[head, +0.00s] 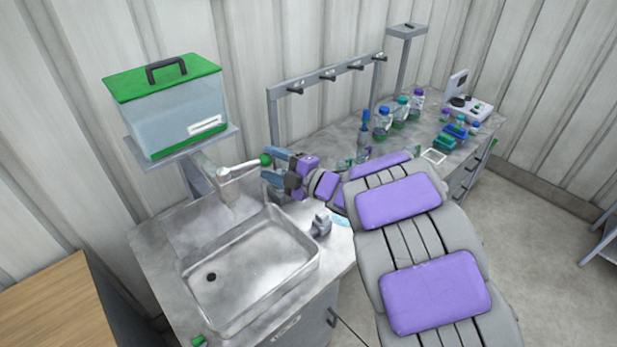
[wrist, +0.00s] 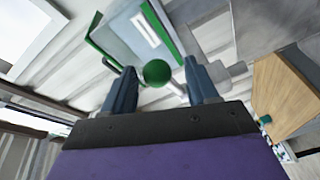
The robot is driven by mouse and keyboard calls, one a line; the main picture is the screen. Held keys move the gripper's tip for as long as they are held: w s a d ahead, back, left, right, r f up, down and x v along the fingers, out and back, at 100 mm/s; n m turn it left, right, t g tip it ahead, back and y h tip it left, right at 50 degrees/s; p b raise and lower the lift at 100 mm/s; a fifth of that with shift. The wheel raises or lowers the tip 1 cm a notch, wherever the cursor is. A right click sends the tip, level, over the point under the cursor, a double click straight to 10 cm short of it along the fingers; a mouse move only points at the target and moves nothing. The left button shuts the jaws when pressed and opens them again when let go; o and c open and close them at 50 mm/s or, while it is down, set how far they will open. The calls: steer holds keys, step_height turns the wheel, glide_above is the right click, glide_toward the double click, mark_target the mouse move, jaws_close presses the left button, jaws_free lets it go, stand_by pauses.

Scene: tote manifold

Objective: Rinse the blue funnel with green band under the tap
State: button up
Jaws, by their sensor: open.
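My gripper (head: 272,168) is at the tap, above the back right of the sink (head: 305,263). The tap (head: 226,192) stands behind the sink, and its pale lever (head: 240,169) ends in a green ball knob (head: 265,160). In the wrist view the green knob (wrist: 157,73) appears between the two open fingers; I cannot tell whether they touch it. I cannot make out the blue funnel with the green band for certain in either view. The sink basin looks empty, with a dark drain at its left.
A clear tank (head: 185,110) with a green lid sits on a shelf above the tap. A small grey item (head: 321,226) is on the counter right of the sink. A peg rack (head: 325,76) and several bottles (head: 401,110) stand farther back. A wooden table (head: 50,308) is front left.

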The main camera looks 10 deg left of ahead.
steer(key=v, duration=1.5)
steer(key=shift+w, duration=0.1)
